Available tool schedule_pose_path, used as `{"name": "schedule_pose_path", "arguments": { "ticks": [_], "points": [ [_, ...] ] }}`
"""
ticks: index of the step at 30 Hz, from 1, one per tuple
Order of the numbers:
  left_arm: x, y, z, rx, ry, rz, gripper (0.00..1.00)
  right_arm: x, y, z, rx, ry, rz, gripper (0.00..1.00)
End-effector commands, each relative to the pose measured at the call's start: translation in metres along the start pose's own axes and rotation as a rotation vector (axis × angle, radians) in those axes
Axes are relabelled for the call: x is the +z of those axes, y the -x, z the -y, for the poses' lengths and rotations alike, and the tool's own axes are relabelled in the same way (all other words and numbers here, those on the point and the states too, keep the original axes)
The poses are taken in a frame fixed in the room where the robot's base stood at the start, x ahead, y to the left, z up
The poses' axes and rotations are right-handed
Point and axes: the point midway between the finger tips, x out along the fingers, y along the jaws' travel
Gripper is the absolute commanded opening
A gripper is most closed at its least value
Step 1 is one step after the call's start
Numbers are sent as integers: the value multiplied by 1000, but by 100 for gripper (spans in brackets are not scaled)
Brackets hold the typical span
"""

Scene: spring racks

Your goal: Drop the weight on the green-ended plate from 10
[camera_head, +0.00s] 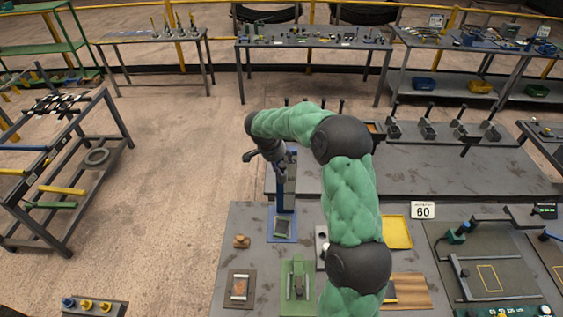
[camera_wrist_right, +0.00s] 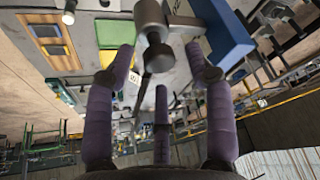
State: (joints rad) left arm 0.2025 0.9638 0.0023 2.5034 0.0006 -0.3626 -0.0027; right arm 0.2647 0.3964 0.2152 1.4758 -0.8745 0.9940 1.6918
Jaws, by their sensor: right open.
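My right gripper (camera_head: 264,148) is raised beside the top of a blue post (camera_head: 287,190) on a blue base (camera_head: 283,237) with a dark pad. In the right wrist view its purple fingers (camera_wrist_right: 160,66) are spread. A grey cylindrical part with a rounded knob (camera_wrist_right: 157,56), possibly the weight, shows between them; I cannot tell whether they touch it. The blue post's upper part (camera_wrist_right: 226,32) is right of it in that view. No green-ended plate can be made out with certainty; the pad's ends are too small to read. My left gripper is not in view.
A green board (camera_head: 298,272) with a small device and a brown board (camera_head: 239,287) lie on the grey table (camera_head: 222,262). A yellow tray (camera_head: 397,232) and a "60" sign (camera_head: 423,210) stand right. A bar rack (camera_head: 62,160) stands left, across open floor.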

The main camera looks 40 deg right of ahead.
Motion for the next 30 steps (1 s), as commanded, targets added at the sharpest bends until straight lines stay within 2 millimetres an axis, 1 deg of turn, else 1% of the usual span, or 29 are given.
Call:
{"name": "schedule_pose_path", "arguments": {
  "ticks": [4,12,13,14,15,17,18,19,26,30],
  "points": [
    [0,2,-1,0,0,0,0,1,-8,0,1,1,1,54],
    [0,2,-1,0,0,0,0,1,-10,0,0,0,1,54],
    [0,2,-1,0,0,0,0,1,-10,0,0,1,1,51],
    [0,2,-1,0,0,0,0,1,-10,0,0,0,1,43],
    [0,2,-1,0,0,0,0,1,-10,0,0,1,1,32],
    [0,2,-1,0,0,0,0,1,-10,0,0,1,1,15],
    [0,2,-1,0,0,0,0,0,-10,0,0,1,1,3],
    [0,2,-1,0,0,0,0,0,-10,0,0,1,0,0],
    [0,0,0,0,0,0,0,1,-11,0,-1,0,0,0],
    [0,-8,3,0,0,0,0,4,-19,0,-2,0,-1,0]
  ]
}}
